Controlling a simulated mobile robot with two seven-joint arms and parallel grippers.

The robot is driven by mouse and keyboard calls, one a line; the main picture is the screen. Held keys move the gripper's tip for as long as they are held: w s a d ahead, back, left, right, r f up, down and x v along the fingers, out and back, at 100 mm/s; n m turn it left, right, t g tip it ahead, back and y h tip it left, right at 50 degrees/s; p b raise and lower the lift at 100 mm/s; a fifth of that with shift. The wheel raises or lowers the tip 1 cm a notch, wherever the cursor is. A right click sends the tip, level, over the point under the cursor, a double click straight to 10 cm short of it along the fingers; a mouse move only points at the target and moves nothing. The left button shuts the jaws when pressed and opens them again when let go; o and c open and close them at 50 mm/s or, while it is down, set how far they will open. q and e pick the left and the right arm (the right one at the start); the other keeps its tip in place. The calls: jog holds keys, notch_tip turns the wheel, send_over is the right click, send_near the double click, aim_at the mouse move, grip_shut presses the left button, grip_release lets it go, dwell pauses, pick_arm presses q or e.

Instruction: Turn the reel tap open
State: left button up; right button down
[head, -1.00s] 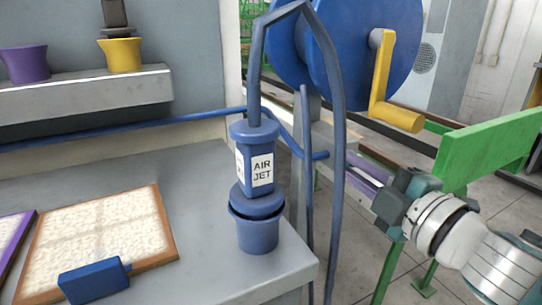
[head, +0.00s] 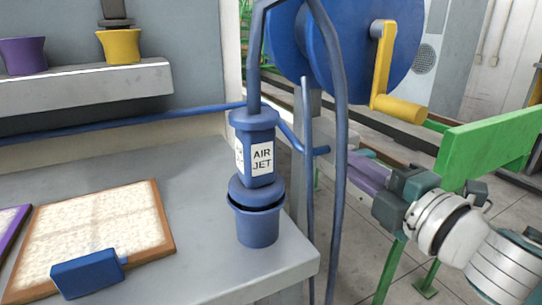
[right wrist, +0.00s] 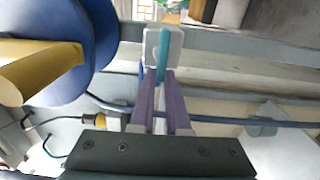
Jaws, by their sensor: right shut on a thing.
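The reel tap shows as a teal lever (right wrist: 162,58) against a pale grey block (right wrist: 176,42) in the right wrist view. In the head view a bit of teal (head: 366,153) shows beside the reel's post, mostly hidden by the hoses and my gripper. My right gripper (right wrist: 162,76) has purple fingers, closed in on the teal lever from both sides; they also show in the head view (head: 362,168). My left gripper is not in view.
The blue hose reel (head: 345,45) with its yellow crank (head: 383,70) stands above my right gripper. Blue hoses (head: 332,190) hang just left of it. A green rail (head: 490,148) is at right. The bench (head: 200,200) holds an air jet tool (head: 256,150) in a blue cup.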

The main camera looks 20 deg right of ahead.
jog(key=c, duration=0.9)
grip_release()
jog(key=shift+s, duration=0.1)
jog(key=s, duration=0.9)
jog(key=shift+s+d, duration=0.4)
